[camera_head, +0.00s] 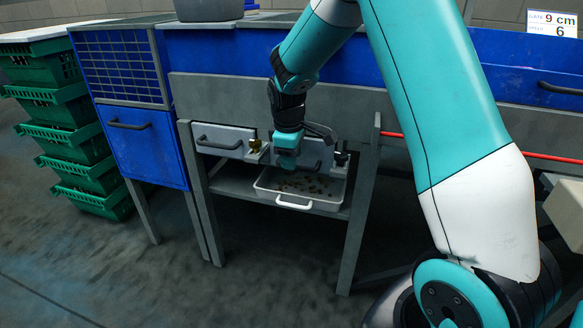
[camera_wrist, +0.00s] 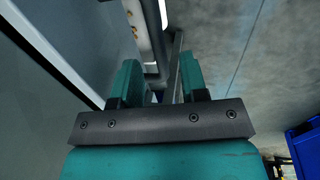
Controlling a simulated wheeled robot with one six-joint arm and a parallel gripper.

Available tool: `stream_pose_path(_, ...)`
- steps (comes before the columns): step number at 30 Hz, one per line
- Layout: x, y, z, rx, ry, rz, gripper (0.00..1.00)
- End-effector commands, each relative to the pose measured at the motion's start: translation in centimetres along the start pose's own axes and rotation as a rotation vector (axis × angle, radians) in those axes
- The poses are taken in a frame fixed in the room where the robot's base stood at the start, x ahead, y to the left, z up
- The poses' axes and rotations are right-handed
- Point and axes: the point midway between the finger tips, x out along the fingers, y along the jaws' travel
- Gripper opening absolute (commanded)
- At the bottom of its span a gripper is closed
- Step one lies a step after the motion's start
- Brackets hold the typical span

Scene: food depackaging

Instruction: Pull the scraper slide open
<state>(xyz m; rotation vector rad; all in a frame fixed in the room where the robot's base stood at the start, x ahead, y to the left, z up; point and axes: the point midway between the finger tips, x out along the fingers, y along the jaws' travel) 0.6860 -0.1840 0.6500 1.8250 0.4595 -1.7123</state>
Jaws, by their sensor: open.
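Two light grey slide fronts sit side by side under the machine's grey beam. The left front (camera_head: 232,133) has a black bar handle (camera_head: 218,144). The right front (camera_head: 318,152) is partly hidden by my gripper, and its handle is mostly covered. I cannot tell from a label which one is the scraper slide. My gripper (camera_head: 287,162) points down in front of the right front, just above the tray. In the wrist view my gripper (camera_wrist: 159,85) has its two teal fingers apart with nothing clearly held between them. A pale panel (camera_wrist: 50,105) fills the left there.
A white tray (camera_head: 262,185) with brown crumbs and a white handle (camera_head: 294,205) lies on the shelf below. Grey legs (camera_head: 359,215) flank it. Green crates (camera_head: 88,170) stand left. The floor in front is clear.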

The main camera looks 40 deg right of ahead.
Motion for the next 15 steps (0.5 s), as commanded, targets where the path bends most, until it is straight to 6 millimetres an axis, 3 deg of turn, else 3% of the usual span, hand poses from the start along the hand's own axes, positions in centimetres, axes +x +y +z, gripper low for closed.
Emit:
stream_pose_path(5, 1.7, 0.0, 0.0, 0.0, 0.0, 0.001, 0.4)
stream_pose_path(15, 1.9, 0.0, 0.0, 0.0, 0.001, 0.001, 0.38)
